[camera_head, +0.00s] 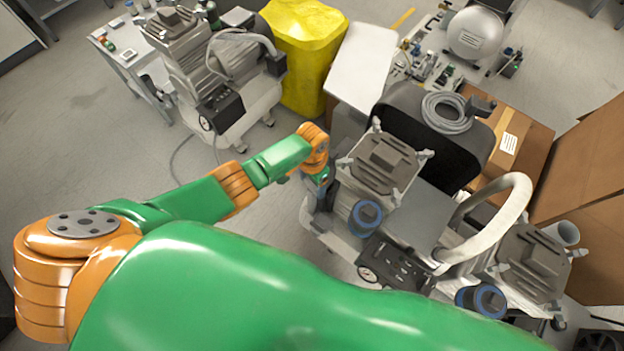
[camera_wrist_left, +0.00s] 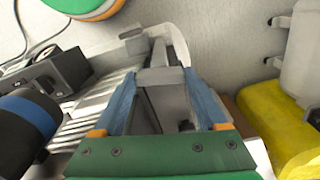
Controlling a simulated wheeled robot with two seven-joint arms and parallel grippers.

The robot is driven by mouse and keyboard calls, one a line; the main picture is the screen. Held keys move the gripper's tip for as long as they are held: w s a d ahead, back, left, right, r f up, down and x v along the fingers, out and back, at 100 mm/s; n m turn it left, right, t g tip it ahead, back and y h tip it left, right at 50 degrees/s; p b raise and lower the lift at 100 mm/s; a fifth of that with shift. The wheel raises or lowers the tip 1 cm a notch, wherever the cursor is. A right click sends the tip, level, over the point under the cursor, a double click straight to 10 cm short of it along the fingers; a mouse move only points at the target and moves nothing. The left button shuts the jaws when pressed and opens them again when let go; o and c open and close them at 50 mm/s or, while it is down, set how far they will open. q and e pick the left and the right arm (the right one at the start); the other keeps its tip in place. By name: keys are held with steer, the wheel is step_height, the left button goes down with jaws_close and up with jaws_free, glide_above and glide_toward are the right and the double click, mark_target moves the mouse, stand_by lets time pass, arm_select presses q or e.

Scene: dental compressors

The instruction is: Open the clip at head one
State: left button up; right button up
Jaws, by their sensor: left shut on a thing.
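My left gripper (camera_head: 322,182) is at this head's left side. In the left wrist view the blue fingers of the left gripper (camera_wrist_left: 163,82) are shut on a grey clip (camera_wrist_left: 160,78), which stands between them in front of the ribbed head. In the head view the gripper and arm hide this clip. Whether the clip is latched or swung open I cannot tell. My right gripper is not in view.
A second head (camera_head: 535,262) and a thick pale hose (camera_head: 490,215) are at the right. Blue-ringed dark cylinders (camera_head: 367,216) sit at the front. A yellow bin (camera_head: 303,45), another compressor (camera_head: 205,75) and cardboard boxes (camera_head: 585,155) stand around. The floor at left is clear.

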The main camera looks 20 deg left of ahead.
mark_target(311, 185)
arm_select(q)
steer(key=shift+n, duration=1)
steer(key=o, duration=1.3)
step_height(311, 185, up, 7)
steer(key=p, duration=0.5)
steer(key=shift+r, duration=0.1)
steer(key=shift+s, duration=0.1)
